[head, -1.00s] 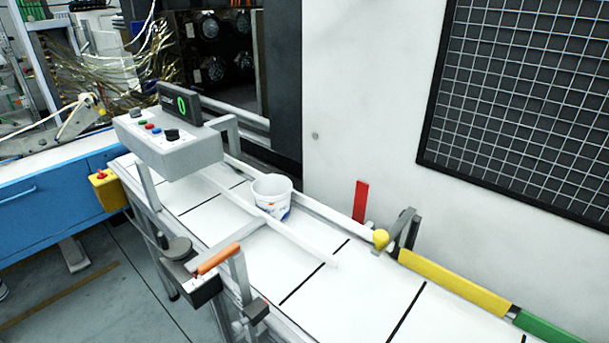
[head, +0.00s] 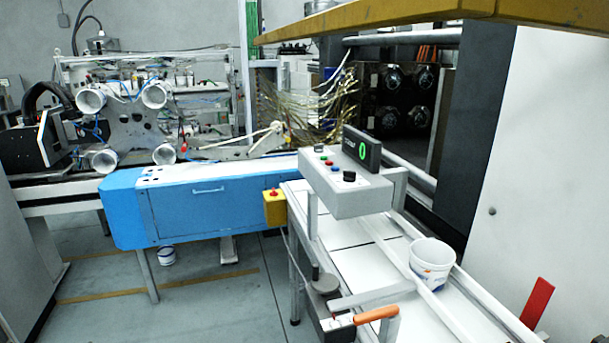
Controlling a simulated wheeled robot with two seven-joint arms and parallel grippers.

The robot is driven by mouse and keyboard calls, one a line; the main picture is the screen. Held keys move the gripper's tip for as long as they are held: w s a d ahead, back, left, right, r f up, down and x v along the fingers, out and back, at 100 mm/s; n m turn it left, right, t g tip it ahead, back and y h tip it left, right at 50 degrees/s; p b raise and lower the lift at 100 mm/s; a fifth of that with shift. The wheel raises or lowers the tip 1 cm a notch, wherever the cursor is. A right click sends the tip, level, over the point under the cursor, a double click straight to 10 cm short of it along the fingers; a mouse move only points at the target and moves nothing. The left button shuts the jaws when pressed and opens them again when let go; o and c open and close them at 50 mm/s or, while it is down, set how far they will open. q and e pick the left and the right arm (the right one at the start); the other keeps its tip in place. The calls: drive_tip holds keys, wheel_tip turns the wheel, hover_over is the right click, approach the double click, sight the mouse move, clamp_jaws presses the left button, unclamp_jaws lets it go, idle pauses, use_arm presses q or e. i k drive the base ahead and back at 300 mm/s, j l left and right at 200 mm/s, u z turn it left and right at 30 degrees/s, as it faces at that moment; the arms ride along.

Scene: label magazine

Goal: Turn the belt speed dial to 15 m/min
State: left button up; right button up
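The larger black knob (head: 349,177) is at the front right, the smaller black knob (head: 319,148) at the back left. I cannot tell from any lettering which knob is the speed dial. A black display (head: 362,148) on the box shows a green 0. Neither of my grippers is in view.
A white tub (head: 431,263) stands on the belt. An orange handle (head: 376,313), a yellow box with a red button (head: 274,207) and a red flag (head: 537,301) are around the belt.

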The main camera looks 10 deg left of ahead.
sight(348, 176)
drive_tip(key=i+j+z, duration=0.3)
drive_tip(key=i+j, duration=0.2)
drive_tip(key=i+j+z, duration=0.2)
drive_tip(key=j, duration=0.15)
drive_tip(key=i+j+z, duration=0.3)
drive_tip(key=j, duration=0.4)
drive_tip(key=i+j+z, duration=0.15)
drive_tip(key=j, duration=0.25)
drive_tip(key=i+j+z, duration=0.2)
drive_tip(key=j, duration=0.2)
